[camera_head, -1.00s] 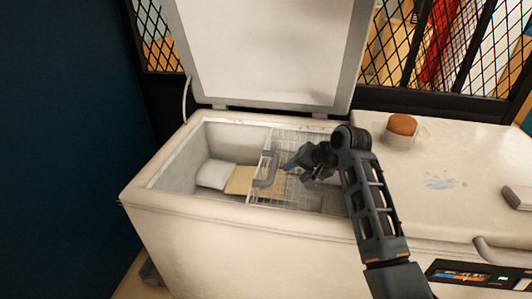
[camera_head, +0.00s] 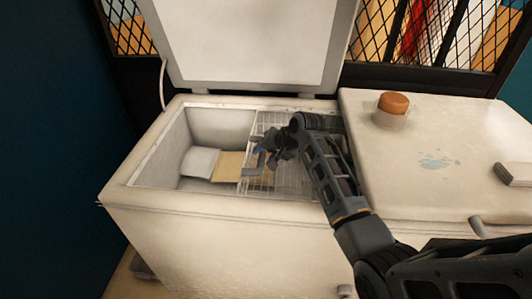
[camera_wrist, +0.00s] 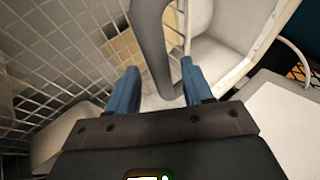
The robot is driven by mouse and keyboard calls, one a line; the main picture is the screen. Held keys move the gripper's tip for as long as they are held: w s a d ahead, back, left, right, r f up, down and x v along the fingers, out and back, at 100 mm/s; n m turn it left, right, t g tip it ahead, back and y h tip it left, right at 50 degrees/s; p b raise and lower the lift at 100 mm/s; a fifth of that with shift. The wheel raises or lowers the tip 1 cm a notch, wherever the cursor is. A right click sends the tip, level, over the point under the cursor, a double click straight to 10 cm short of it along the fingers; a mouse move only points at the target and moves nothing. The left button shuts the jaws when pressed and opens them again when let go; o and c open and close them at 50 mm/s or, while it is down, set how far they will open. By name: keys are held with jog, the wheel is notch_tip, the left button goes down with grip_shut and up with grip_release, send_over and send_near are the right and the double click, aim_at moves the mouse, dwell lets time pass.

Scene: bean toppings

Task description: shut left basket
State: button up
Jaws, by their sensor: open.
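A white wire basket (camera_head: 292,181) sits in the right part of the open freezer compartment. Its grey curved handle (camera_head: 254,164) is on the basket's left side. My gripper (camera_head: 265,153) is open at the handle. In the wrist view, the handle bar (camera_wrist: 150,38) passes between the two blue fingers of my gripper (camera_wrist: 159,72), with the jaws not closed on it. The wire mesh (camera_wrist: 50,65) fills the left of that view. My arm hides part of the basket's right side in the head view.
The freezer's left lid (camera_head: 250,45) stands open. A white packet (camera_head: 200,162) and a tan packet (camera_head: 229,165) lie in the left of the compartment. The closed right lid (camera_head: 410,175) holds a glass container with a brown top (camera_head: 393,105).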

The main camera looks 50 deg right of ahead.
jog(key=shift+f, duration=0.1)
grip_shut()
dwell(0.4)
